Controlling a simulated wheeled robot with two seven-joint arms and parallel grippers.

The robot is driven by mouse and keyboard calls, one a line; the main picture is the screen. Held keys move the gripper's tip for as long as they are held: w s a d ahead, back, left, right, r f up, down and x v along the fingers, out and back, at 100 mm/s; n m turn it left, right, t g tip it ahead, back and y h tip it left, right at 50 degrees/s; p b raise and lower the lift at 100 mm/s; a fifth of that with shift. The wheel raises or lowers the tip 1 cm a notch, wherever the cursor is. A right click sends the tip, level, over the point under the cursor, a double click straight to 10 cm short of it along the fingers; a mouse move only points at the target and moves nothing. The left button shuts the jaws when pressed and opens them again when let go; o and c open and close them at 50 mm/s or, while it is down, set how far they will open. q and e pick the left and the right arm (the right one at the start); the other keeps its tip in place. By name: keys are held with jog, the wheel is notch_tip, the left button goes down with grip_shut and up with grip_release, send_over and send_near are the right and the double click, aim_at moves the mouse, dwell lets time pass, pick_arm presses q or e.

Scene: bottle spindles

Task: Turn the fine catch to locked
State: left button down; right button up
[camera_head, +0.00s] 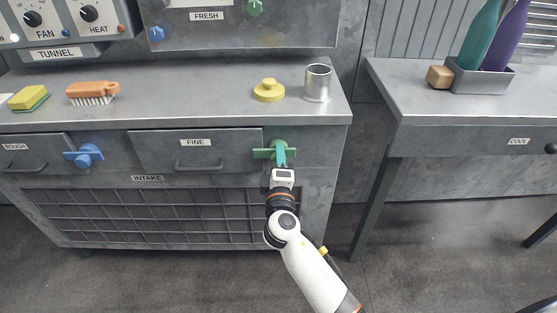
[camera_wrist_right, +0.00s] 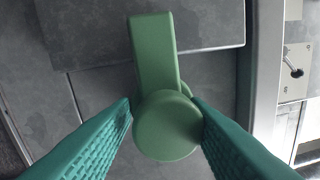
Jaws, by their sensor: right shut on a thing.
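The fine catch is a green turn-knob with a bar (camera_head: 266,153), just right of the drawer labelled FINE (camera_head: 229,150). In the head view its bar lies roughly level, its left end reaching over the drawer's edge. My right gripper (camera_head: 280,158) comes up from below and is shut on the catch. In the right wrist view the teal fingers (camera_wrist_right: 166,118) sit on either side of the catch's round hub (camera_wrist_right: 167,127), and the bar (camera_wrist_right: 154,50) points up in that picture. My left gripper is not in view.
A blue catch (camera_head: 87,155) sits left of the FINE drawer, beside the ROUGH drawer (camera_head: 30,158). The INTAKE grille (camera_head: 150,215) is below. On the counter are a brush (camera_head: 93,91), a sponge (camera_head: 29,98), a yellow knobbed piece (camera_head: 269,90) and a metal cup (camera_head: 317,83). The COOL table (camera_head: 470,105) stands right, across a gap.

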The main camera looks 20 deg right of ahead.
jog(key=shift+w+d+r, duration=0.1)
jog(key=shift+d+r, duration=0.1)
jog(key=shift+r, duration=0.3)
jog(key=o, duration=0.7)
jog(key=shift+o, duration=0.4)
jog(key=shift+a+f, duration=0.15)
jog(key=shift+f, duration=0.1)
jog(key=v, duration=1.2)
